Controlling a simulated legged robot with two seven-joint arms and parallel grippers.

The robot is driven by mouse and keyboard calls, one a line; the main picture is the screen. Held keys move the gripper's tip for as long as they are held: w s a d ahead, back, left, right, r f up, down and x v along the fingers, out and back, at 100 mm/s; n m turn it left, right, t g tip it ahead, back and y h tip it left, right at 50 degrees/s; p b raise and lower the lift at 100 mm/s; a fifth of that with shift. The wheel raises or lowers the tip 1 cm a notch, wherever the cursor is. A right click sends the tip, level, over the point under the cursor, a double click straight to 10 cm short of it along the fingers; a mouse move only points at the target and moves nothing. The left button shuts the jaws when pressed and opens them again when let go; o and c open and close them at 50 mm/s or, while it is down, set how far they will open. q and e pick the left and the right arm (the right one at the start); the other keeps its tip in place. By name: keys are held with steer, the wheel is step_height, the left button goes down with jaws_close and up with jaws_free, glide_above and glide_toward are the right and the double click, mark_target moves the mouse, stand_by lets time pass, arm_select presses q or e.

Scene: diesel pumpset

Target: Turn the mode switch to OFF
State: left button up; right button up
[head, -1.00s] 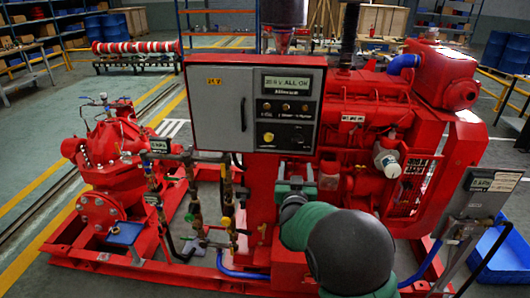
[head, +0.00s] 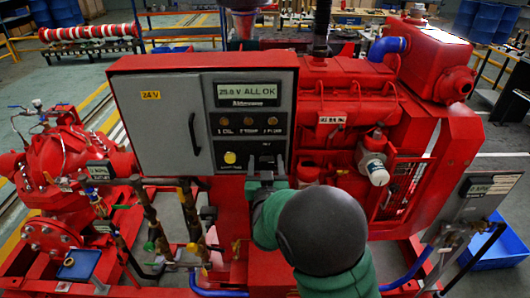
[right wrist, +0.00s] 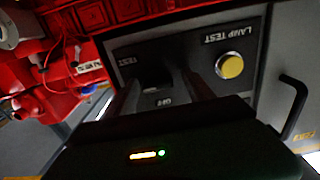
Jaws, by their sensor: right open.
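The grey control panel (head: 237,153) is on the red pumpset in the head view. The mode switch is hidden behind my right gripper (head: 267,167) there. In the right wrist view the panel is upside down, and the dark mode switch (right wrist: 154,76) shows between the fingers of my right gripper (right wrist: 162,88). Labels that seem to read TEST and OFF lie around it. The fingers are open, one on each side of the switch; I cannot tell whether they touch it. The switch's exact setting is too dark to read. My left gripper is out of view.
A yellow lamp test button (right wrist: 230,66) sits close beside the fingers. The display (head: 246,92) reads ALL OK above three small knobs. A door handle (head: 194,134) sticks out at the left.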

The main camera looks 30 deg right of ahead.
steer(key=shift+s+d+r, duration=0.25)
steer(key=shift+s+d, duration=0.05)
steer(key=shift+s, duration=0.05)
steer(key=shift+a, duration=0.1)
steer(key=shift+w+a, duration=0.2)
steer(key=shift+a, duration=0.05)
steer(key=c, duration=0.5)
steer(key=shift+c, duration=1.2)
steer(key=shift+s+d, duration=0.1)
steer(key=shift+d, duration=0.1)
jaws_close()
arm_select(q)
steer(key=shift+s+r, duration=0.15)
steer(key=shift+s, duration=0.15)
